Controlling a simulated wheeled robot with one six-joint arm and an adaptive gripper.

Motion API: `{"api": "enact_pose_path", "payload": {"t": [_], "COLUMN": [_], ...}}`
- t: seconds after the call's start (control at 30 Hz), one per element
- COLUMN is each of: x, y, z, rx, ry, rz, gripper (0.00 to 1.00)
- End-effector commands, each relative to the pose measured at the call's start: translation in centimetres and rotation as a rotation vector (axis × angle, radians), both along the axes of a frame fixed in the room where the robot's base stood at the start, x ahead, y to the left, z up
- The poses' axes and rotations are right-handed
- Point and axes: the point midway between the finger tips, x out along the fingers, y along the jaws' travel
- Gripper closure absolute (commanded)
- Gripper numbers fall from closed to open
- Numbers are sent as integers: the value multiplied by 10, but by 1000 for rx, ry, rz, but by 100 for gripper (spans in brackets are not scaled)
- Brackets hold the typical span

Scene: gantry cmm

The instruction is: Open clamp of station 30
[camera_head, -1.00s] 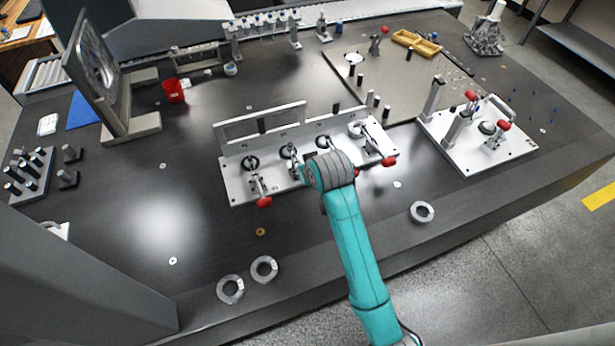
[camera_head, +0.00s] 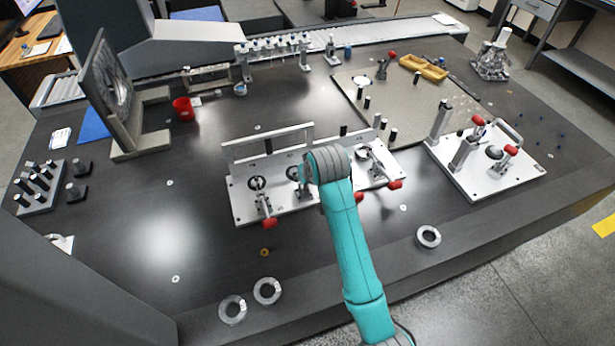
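A white fixture plate (camera_head: 240,210) with a raised back rail lies mid-table, with several stations in a row. One clamp with a red handle (camera_head: 270,223) is at its left front. A second red handle (camera_head: 358,197) shows just right of my wrist, and a third red handle (camera_head: 395,184) is at the plate's right. The station numbers are too small to read, so I cannot tell which clamp is station 30. My wrist is over the middle of the plate and covers part of it. My gripper is hidden behind the wrist, and its fingers cannot be made out.
Another white plate (camera_head: 480,185) with red-handled clamps stands at the right. A red cup (camera_head: 183,109) and a grey upright frame (camera_head: 112,95) are at the left. Metal rings (camera_head: 267,291) lie along the front edge. The table left of the plate is mostly clear.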

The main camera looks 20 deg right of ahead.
Motion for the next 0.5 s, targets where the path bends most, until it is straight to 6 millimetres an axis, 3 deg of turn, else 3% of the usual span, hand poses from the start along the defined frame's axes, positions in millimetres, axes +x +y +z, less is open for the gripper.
{"api": "enact_pose_path", "payload": {"t": [0.43,0.47,0.5], "x": [3,3,3], "y": [0,0,0], "z": [3,3,3], "rx": [0,0,0], "ry": [-9,-10,-9], "rz": [0,0,0], "gripper": [100,53,43]}}
